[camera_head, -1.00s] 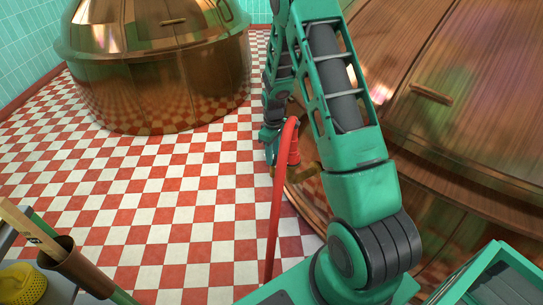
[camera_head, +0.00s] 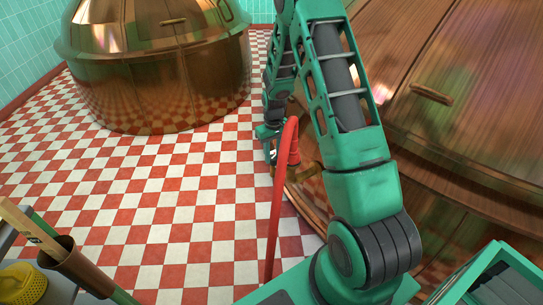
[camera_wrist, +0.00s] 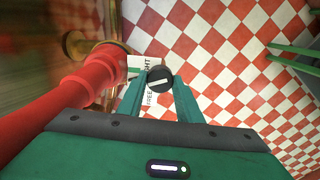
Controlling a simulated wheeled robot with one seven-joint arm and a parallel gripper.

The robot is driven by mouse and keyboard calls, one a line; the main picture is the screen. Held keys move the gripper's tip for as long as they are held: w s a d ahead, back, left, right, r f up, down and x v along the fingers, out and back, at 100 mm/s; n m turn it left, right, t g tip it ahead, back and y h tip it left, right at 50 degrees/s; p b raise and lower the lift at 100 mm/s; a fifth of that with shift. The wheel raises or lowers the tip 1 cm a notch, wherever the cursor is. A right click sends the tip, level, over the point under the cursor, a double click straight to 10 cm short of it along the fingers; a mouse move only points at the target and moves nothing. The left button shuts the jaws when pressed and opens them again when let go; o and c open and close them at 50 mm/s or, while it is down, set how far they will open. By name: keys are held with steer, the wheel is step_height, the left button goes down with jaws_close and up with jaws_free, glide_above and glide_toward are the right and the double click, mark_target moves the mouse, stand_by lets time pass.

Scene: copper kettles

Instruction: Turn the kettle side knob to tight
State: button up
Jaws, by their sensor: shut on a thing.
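The kettle side knob (camera_wrist: 160,76) is small, round and black, with a pale line across its face. In the wrist view it sits between the tips of my gripper (camera_wrist: 160,90), which is shut on it. A white label (camera_wrist: 140,64) lies behind the knob; "FREE" shows on its lower part and the end of "TIGHT" on its upper part. I cannot tell for sure which word the pale line points to. In the head view my gripper (camera_head: 270,148) is beside the right copper kettle (camera_head: 430,130), partly behind a red hose; the knob is hidden there.
The red hose (camera_head: 277,215) hangs from a brass fitting (camera_head: 308,172) close to my gripper; it fills the wrist view's left side. Another copper kettle (camera_head: 160,75) stands at the back left. The checkered floor (camera_head: 160,195) between is clear. A brown holder (camera_head: 78,268) is at lower left.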

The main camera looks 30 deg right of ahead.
mark_target(273, 157)
steer(key=shift+m, duration=2.2)
steer(key=o, duration=1)
steer(key=shift+o, duration=0.2)
step_height(273, 157, up, 11)
steer(key=shift+f, duration=0.15)
steer(key=shift+w, duration=0.1)
